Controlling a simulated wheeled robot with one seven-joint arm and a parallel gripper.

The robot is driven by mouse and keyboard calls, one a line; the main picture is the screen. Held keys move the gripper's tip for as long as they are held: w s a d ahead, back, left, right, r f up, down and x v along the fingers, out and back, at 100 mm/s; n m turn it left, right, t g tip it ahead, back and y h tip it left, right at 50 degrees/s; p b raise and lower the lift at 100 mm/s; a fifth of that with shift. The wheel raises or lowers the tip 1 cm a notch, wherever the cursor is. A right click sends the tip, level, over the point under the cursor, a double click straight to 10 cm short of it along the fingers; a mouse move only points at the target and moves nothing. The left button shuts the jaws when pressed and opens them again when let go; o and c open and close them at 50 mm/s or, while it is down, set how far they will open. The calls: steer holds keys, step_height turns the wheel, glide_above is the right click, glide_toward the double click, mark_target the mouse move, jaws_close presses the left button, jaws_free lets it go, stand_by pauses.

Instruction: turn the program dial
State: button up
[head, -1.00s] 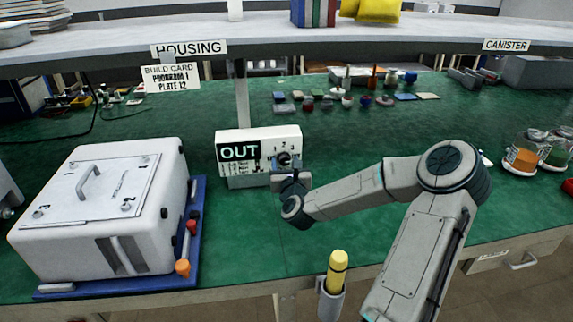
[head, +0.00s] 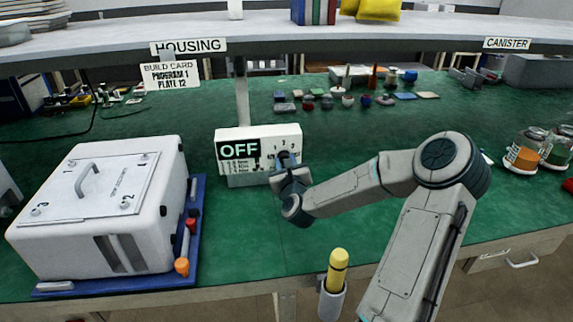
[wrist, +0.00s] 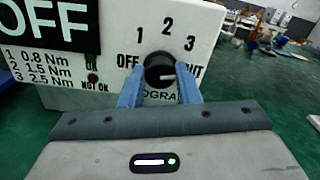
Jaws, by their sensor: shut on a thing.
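The program dial (wrist: 158,68) is a black round knob on the front of a white controller box (head: 262,137). Around it are the marks OFF, 1, 2, 3 and OUT. A light line on the knob lies roughly level, its end toward the right; which end points is hard to tell. The box's display (head: 239,150) reads OFF; it also shows at upper left in the wrist view (wrist: 45,22). My gripper (wrist: 160,82) is shut on the dial, one blue finger on each side. In the head view my gripper (head: 288,163) covers most of the dial.
A build card (head: 170,75) on the shelf edge reads PROGRAM 1, PLATE 12. A white housing (head: 100,210) stands on a blue tray (head: 198,225) at left. Small parts lie behind the box. The green bench (head: 350,150) to the right of the box is mostly clear.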

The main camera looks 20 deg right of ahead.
steer(key=shift+f+n+b, duration=0.2)
steer(key=shift+n+b, duration=6.3)
steer(key=shift+n, duration=1.75)
steer(key=shift+f+n+b, duration=0.2)
steer(key=shift+n+b, duration=6.3)
steer(key=shift+n, duration=1.75)
steer(key=o, duration=1)
steer(key=shift+d, duration=0.1)
steer(key=shift+c, duration=0.2)
